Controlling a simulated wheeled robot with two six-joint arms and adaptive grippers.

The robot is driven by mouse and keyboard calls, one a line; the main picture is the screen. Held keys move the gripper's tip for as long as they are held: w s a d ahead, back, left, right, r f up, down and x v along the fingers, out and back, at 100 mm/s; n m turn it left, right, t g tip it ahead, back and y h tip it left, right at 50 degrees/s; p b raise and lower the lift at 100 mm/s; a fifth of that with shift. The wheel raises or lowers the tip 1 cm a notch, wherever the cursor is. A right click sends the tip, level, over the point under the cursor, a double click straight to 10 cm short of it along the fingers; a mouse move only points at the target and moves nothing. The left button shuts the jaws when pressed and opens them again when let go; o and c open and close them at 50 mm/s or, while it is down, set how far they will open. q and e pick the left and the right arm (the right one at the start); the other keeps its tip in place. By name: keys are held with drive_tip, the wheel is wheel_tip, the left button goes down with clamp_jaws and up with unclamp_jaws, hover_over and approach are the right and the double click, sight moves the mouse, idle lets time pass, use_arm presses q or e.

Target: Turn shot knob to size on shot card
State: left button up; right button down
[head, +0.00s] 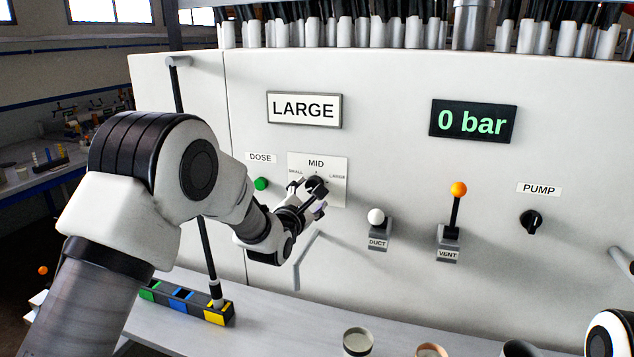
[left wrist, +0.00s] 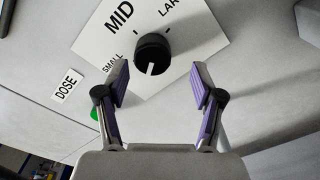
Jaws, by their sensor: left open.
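The shot card (head: 304,109) on the panel reads LARGE. The black shot knob (head: 316,184) sits on a white plate (head: 336,195) marked SMALL, MID and LARGE. In the left wrist view the knob (left wrist: 153,52) shows a white line near its lower edge; I cannot tell which size it marks. My left gripper (head: 309,192) is in front of the knob and partly covers it. In the left wrist view its purple-padded fingers (left wrist: 162,82) are open and empty, with the knob just beyond and between their tips. My right gripper is out of view.
A green DOSE button (head: 261,184) is left of the plate. A white DUCT lever (head: 376,217), an orange-topped VENT lever (head: 457,205) and a PUMP knob (head: 531,222) are to the right. The pressure display (head: 473,121) reads 0 bar. Cups (head: 357,342) stand below.

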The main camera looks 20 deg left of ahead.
sight(312, 189)
use_arm(q)
drive_tip(key=shift+w+a+r+p, duration=0.1)
drive_tip(key=shift+w+r+p, duration=0.55)
drive_tip(key=shift+r, duration=0.2)
drive_tip(key=shift+w, duration=0.1)
drive_tip(key=shift+w+f, duration=0.6)
drive_tip(key=shift+w, duration=0.2)
drive_tip(key=c, duration=0.5)
drive_tip(key=shift+s, duration=0.15)
drive_tip(key=c, duration=0.6)
drive_tip(key=shift+c, duration=0.2)
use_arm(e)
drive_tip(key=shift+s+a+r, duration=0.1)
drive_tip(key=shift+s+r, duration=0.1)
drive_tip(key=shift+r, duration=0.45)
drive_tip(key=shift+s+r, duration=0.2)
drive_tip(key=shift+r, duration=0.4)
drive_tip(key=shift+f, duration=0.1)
